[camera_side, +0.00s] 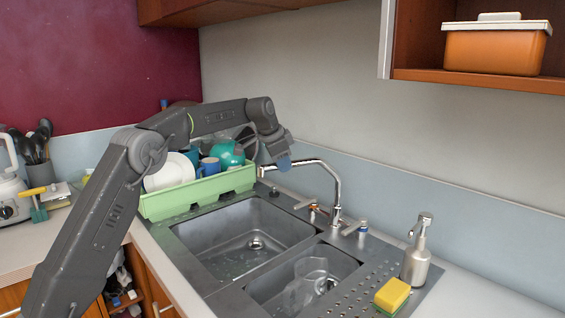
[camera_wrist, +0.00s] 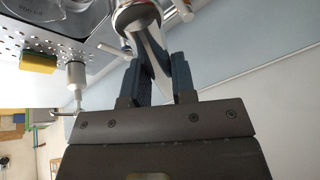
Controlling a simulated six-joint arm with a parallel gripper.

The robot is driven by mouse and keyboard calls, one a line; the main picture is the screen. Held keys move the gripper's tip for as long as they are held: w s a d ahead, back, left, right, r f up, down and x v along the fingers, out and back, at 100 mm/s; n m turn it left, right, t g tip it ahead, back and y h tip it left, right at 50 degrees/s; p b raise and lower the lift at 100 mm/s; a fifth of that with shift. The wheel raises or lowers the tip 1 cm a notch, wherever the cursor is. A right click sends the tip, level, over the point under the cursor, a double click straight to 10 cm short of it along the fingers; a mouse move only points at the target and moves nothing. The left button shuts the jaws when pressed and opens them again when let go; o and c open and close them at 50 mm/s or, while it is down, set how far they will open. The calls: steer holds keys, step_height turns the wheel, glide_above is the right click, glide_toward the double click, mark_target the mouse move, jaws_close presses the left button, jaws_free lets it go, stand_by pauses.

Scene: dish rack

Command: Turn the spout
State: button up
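The chrome faucet spout (camera_side: 318,164) arches from its base behind the sink and reaches left over the large basin. My gripper (camera_side: 285,163) is at the spout's outer part, close to its left end. In the wrist view, my gripper's two dark blue fingers (camera_wrist: 161,72) stand apart, with the shiny spout (camera_wrist: 154,52) running between them. The fingers look open around the spout; I cannot tell whether either one touches it. The spout's end near the palm is partly hidden by my gripper.
A green dish rack (camera_side: 200,192) with dishes stands left of the sink (camera_side: 190,237). A soap dispenser (camera_side: 416,255) and a yellow-green sponge (camera_side: 392,295) stand on the right drainboard. A clear jug (camera_side: 305,285) sits in the small basin. Faucet handles (camera_side: 355,228) flank the spout's base.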

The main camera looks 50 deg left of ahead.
jaws_close()
steer(key=shift+d, duration=0.1)
steer(key=d+n+g+y, duration=0.2)
steer(key=d+n+y, duration=0.2)
steer(key=d+n, duration=0.6)
steer(key=shift+w+d+n, duration=0.3)
steer(key=shift+d, duration=2.9)
steer(key=o, duration=0.5)
jaws_free()
steer(key=shift+r, duration=0.1)
